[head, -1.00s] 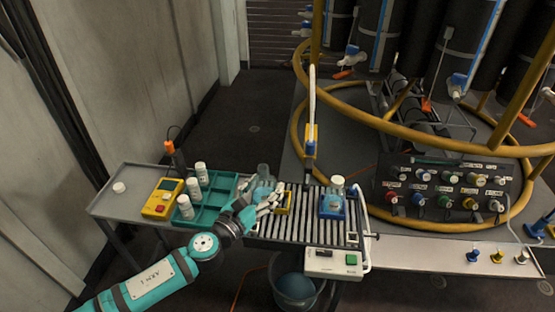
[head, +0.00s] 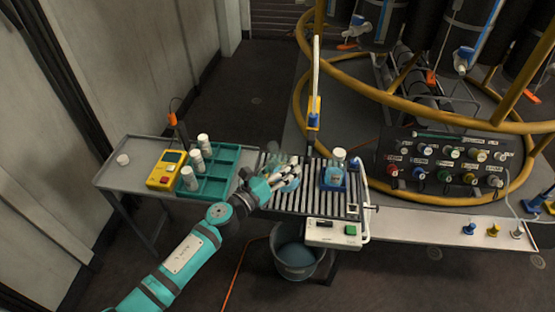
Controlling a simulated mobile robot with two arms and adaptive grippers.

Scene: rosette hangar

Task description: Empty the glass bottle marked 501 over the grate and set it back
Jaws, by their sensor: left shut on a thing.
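My left gripper (head: 284,174) is above the left part of the slatted metal grate (head: 318,205). It is shut on a clear glass bottle (head: 275,147), largely hidden by the fingers; its tilt and any marking cannot be read. A second glass bottle (head: 336,173) with a white cap stands in a blue holder (head: 333,186) on the grate, right of the gripper. My right gripper is not in view.
A teal tray (head: 222,186) with several white-capped containers and a yellow meter (head: 166,170) stand left of the grate. A white control box (head: 332,233) is on the front edge, a bucket (head: 298,262) below. A yellow ring frame and valve panel (head: 440,165) stand to the right.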

